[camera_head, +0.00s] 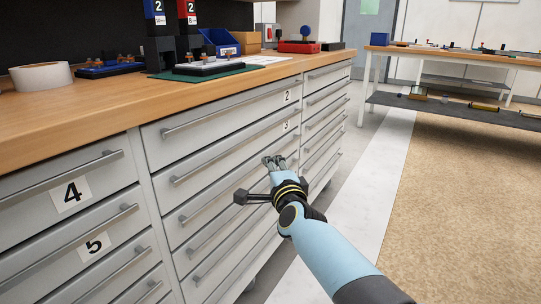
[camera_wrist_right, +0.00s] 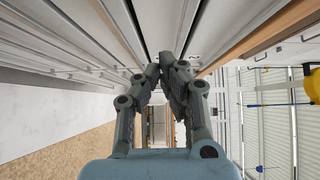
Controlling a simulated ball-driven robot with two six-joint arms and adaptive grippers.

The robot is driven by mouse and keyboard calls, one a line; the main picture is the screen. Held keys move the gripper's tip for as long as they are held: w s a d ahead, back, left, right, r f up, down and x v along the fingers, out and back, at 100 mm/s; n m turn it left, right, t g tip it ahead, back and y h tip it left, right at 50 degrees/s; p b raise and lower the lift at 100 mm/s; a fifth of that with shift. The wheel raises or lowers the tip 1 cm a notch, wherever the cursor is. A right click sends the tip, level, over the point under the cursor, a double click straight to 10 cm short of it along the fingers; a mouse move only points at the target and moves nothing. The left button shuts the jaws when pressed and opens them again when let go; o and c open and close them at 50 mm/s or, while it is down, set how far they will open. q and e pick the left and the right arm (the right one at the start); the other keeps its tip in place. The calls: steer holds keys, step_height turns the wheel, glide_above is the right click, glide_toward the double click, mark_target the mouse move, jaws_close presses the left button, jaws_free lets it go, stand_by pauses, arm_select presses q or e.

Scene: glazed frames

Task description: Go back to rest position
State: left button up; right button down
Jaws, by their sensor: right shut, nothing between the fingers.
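My right gripper (camera_head: 273,162) is shut and empty in the head view, held in front of the grey drawer cabinet (camera_head: 160,177). The right wrist view shows its fingers (camera_wrist_right: 167,68) converging at the tips, with nothing held between them. The drawer fronts run along the upper left of that view, close to the fingers. Whether the gripper touches a drawer front or handle I cannot tell. All the drawers in view look closed. My left gripper is not in view.
The wooden worktop (camera_head: 110,108) above the drawers carries a tape roll (camera_head: 41,77), a blue bin (camera_head: 219,41) and a red box (camera_head: 299,47). A second table (camera_head: 470,58) stands at the back right. The floor (camera_head: 440,190) to the right is clear.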

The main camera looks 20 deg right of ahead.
steer(key=s+d+f+n+g+y+p, duration=0.1)
steer(key=s+d+f+n+g+p, duration=0.25)
steer(key=s+f, duration=1.25)
steer(key=s+d+f+n+g+p, duration=0.1)
steer(key=s+f+n+g+p, duration=0.4)
steer(key=s+f, duration=1.05)
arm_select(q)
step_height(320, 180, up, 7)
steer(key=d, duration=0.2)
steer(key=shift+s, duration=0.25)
arm_select(e)
steer(key=s+d+f+n+g, duration=0.1)
steer(key=s+d+n+g, duration=0.1)
steer(key=s, duration=1)
steer(key=s+d+f+n+g, duration=0.2)
steer(key=s+n+g, duration=0.2)
steer(key=s, duration=0.8)
steer(key=s+d+f+n+g, duration=0.2)
steer(key=s+n+g, duration=0.1)
steer(key=s, duration=0.9)
steer(key=shift+s+d+n+h, duration=0.15)
steer(key=shift+s+n+h, duration=0.2)
steer(key=shift+n, duration=0.5)
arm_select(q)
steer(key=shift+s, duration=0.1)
arm_select(e)
steer(key=shift+w, duration=0.15)
